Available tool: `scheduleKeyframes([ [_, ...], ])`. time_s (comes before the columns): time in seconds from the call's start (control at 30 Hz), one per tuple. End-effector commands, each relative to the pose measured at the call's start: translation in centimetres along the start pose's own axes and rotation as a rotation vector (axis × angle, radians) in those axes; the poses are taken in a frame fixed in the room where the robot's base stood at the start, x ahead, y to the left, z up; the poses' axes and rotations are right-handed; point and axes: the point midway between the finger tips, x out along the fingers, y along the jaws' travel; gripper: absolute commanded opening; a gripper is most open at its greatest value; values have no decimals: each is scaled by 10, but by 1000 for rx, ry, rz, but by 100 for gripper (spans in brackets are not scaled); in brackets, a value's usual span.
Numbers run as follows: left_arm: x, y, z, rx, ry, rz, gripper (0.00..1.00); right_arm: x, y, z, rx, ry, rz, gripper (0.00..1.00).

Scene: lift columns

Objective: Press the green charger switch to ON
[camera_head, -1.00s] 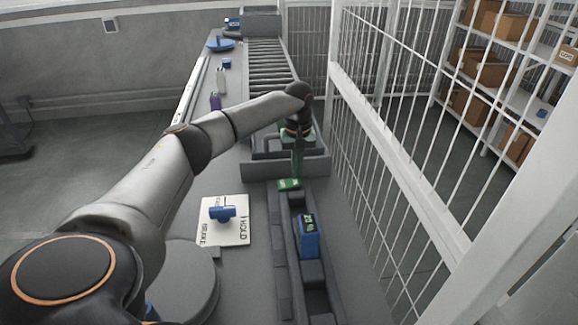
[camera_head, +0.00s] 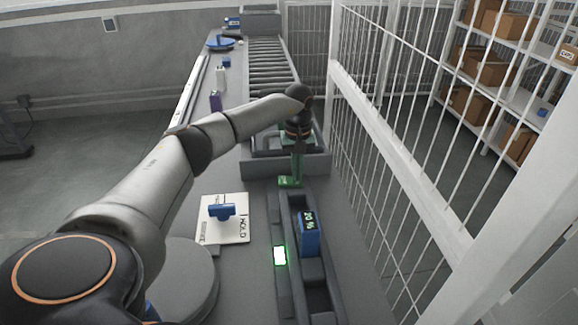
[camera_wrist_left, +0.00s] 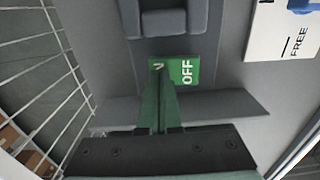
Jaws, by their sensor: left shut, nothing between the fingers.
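The green charger switch (camera_head: 289,181) sits at the far end of the grey charger (camera_head: 284,297). In the left wrist view the switch (camera_wrist_left: 188,69) shows the word OFF on its right half. The fingertips cover most of its other half, where part of a letter shows. My left gripper (camera_head: 297,176) is shut and empty, pointing down with its green fingertips at the switch. The fingertips also show in the left wrist view (camera_wrist_left: 160,68) and seem to touch the switch. A lamp (camera_head: 280,255) on the charger glows bright green-white. My right gripper is out of view.
A blue battery-like block (camera_head: 309,241) with a small display stands in the charger slot. A white mesh fence (camera_head: 395,190) bounds the right side. A roller conveyor (camera_head: 268,62) is behind.

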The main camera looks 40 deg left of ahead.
Motion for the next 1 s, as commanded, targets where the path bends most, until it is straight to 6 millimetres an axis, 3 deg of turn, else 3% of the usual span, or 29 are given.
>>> scheduleKeyframes([
  [0.8, -65, 0, 0, 0, 1, 2, 0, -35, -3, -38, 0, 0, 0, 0],
  [1.0, -72, 0, 0, 0, 1, 2, 0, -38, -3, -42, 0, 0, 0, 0],
])
